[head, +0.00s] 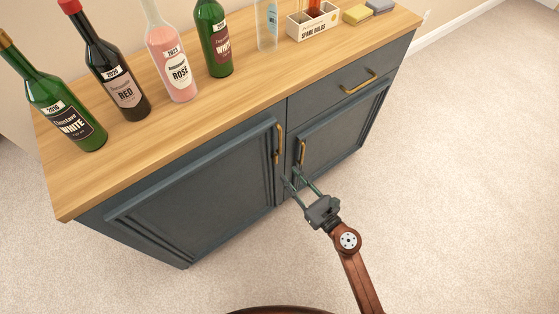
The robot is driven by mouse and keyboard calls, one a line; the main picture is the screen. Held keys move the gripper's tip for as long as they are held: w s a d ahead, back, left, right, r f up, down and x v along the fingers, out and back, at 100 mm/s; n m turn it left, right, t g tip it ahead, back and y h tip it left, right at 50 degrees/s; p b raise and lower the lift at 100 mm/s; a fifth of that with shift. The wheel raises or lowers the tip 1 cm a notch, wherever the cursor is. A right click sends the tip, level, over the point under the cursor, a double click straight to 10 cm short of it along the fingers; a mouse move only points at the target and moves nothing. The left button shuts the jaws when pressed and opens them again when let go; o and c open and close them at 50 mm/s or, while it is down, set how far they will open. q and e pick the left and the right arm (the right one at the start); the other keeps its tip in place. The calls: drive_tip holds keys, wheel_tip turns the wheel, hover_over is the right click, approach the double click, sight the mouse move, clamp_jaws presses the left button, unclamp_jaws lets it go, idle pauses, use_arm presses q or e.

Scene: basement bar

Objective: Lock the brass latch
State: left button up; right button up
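A dark blue-grey cabinet (195,190) has two doors, both looking closed. A brass upright handle (279,138) is on the left door near the middle seam. Small brass piece(s) at its lower end may be the brass latch (277,158), but it is too small to tell its state. A second brass handle (302,151) is on the right door. My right gripper (291,175) is open and appears empty, its fingertips just below these handles and in front of the doors. I cannot tell whether it touches the cabinet. My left gripper is not in view.
The wooden top (190,130) holds several bottles, including a rosé bottle (170,55), a clear glass (266,25), a spare bulbs box (312,20) and sponges (356,13). A drawer with a brass handle (359,82) is above the right door. The carpet (460,170) is clear.

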sight(277, 160)
drive_tip(key=x, duration=0.7)
drive_tip(key=shift+b, duration=0.4)
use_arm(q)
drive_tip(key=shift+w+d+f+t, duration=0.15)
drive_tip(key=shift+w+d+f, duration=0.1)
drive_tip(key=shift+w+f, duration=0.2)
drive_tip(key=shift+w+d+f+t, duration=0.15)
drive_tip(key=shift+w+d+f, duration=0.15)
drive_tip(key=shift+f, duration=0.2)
use_arm(e)
clamp_jaws()
